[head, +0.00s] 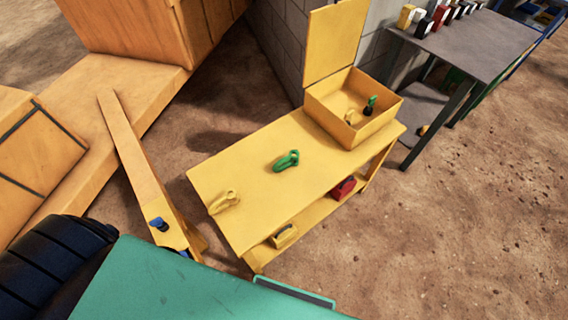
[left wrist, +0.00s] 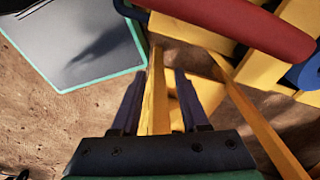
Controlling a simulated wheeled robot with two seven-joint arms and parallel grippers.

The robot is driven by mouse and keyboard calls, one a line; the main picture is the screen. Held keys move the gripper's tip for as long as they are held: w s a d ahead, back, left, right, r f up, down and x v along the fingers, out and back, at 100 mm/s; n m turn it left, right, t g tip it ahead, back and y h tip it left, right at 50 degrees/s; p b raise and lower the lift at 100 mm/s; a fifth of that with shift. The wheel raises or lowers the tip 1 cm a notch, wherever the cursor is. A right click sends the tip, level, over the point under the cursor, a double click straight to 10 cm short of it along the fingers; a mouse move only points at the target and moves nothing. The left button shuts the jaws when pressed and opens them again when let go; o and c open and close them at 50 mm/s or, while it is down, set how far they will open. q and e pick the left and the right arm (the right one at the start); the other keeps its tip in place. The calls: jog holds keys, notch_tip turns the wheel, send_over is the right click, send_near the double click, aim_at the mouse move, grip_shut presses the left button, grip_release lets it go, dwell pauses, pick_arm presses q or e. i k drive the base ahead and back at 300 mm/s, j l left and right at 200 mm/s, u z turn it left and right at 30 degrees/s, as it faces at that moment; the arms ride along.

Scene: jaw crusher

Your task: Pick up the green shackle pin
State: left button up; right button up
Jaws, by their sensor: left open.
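A green shackle (head: 287,160) lies on the yellow table top (head: 262,190). A small green-and-black piece (head: 370,104) stands in the open yellow box (head: 345,126) at the table's far right; it looks like a pin, but it is too small to be sure. A small yellow piece (head: 350,116) is beside it. My left gripper (left wrist: 160,72) is open in the left wrist view, its two dark fingers apart. Yellow beams show behind and between the fingers; no green piece shows there. Neither gripper shows in the head view.
A yellow shackle (head: 222,202) lies near the table's left edge. The lower shelf holds a red piece (head: 344,188) and a yellow piece (head: 284,236). The box's raised lid (head: 333,40) stands behind it. A grey table (head: 470,45) with several small items is at right.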

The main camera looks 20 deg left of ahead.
aim_at(370, 102)
jog(key=i+l+u, duration=0.35)
jog(key=l+u, duration=0.15)
jog(key=l, duration=0.25)
jog(key=i+l+u, duration=0.1)
jog(key=l+u, duration=0.15)
jog(key=l, duration=0.15)
